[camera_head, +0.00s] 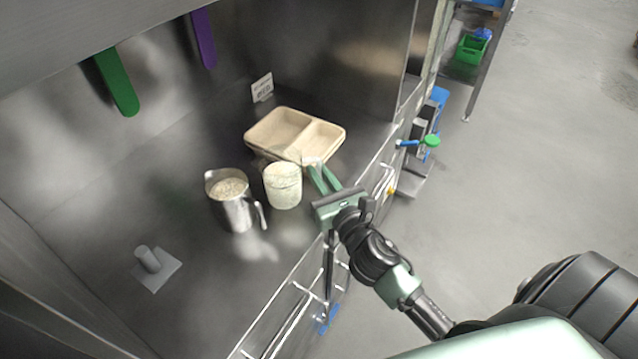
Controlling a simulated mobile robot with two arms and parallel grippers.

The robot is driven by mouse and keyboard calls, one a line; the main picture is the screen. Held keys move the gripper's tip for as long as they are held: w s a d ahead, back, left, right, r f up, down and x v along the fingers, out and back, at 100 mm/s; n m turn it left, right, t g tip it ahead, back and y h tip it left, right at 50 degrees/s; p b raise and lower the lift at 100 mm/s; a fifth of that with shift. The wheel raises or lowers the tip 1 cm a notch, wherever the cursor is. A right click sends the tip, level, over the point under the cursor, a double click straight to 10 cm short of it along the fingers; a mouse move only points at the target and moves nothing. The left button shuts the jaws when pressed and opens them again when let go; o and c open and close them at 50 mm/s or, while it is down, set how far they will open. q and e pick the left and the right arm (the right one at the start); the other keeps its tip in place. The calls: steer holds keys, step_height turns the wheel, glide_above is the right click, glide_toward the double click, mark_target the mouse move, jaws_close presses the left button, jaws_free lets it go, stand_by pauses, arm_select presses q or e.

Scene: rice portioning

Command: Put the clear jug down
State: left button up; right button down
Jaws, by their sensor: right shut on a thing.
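The clear jug (283,188) holds pale rice and stands upright over the steel counter, in front of the tray. My right gripper (316,170) comes in from the right and is shut on the jug at its upper right side. The gripper hides the part of the jug it grips. Whether the jug's base touches the counter or is slightly above it, I cannot tell. My left gripper is not in view.
A steel pitcher (240,214) with rice stands just left of the jug. A two-compartment beige tray (265,137) lies behind it. A small grey post on a plate (158,270) is at the lower left. The counter (150,215) is clear left of the pitcher.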

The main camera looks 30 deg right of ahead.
step_height(320, 180, down, 2)
steer(key=shift+f, duration=0.25)
steer(key=shift+b, duration=0.3)
steer(key=shift+f, duration=0.15)
steer(key=c, duration=1.5)
jaws_free()
steer(key=shift+o, duration=0.2)
steer(key=shift+s, duration=0.15)
